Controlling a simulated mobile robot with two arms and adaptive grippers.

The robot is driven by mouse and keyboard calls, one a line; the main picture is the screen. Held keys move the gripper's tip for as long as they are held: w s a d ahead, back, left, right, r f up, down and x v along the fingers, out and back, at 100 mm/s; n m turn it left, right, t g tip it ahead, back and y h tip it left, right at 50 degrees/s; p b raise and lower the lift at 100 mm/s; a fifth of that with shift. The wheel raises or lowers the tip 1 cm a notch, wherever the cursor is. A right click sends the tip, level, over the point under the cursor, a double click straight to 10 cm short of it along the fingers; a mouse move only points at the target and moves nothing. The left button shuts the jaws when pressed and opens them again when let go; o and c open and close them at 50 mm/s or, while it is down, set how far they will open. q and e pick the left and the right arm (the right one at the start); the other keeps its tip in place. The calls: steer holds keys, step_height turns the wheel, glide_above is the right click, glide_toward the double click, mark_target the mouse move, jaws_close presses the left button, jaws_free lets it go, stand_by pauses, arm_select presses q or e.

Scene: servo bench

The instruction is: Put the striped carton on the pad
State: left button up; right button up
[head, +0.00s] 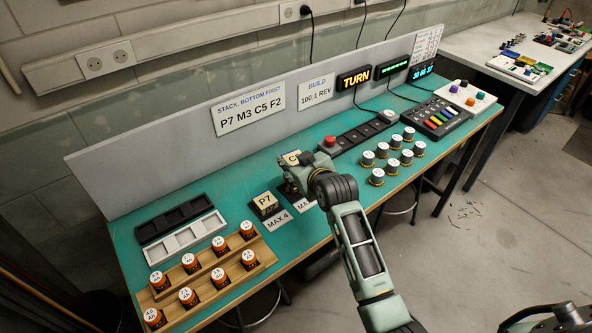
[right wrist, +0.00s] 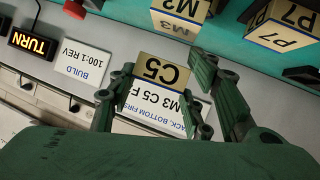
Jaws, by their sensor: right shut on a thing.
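My right gripper (head: 294,168) is over the teal bench and shut on a tan carton marked C5, which shows between its fingers in the right wrist view (right wrist: 162,75). In the head view, only part of this carton's top (head: 290,158) shows past the gripper. A carton marked P7 (head: 266,204) stands on a dark pad by a MAX 4 label. A carton marked M3 (right wrist: 180,18) shows beyond the fingers in the wrist view; my gripper hides it in the head view. I cannot tell which carton is the striped one. My left gripper is not in view.
A sign (head: 249,110) reads "STACK, BOTTOM FIRST P7 M3 C5 F2". A wooden rack (head: 240,282) with several orange-sided pots stands at left, near dark and white trays. Several white-topped pots (head: 393,168), a red button (head: 330,141) and a keypad (head: 440,119) are at right.

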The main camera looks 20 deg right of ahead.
steer(key=shift+a+f, duration=0.2)
steer(key=shift+a, duration=0.05)
step_height(320, 180, down, 2)
steer(key=shift+f+p, duration=0.1)
steer(key=shift+p, duration=0.35)
steer(key=shift+f+p, duration=0.3)
steer(key=shift+p, duration=0.1)
steer(key=shift+f, duration=0.35)
steer(key=shift+f, duration=0.15)
steer(key=o, duration=1.2)
steer(key=shift+c, duration=0.2)
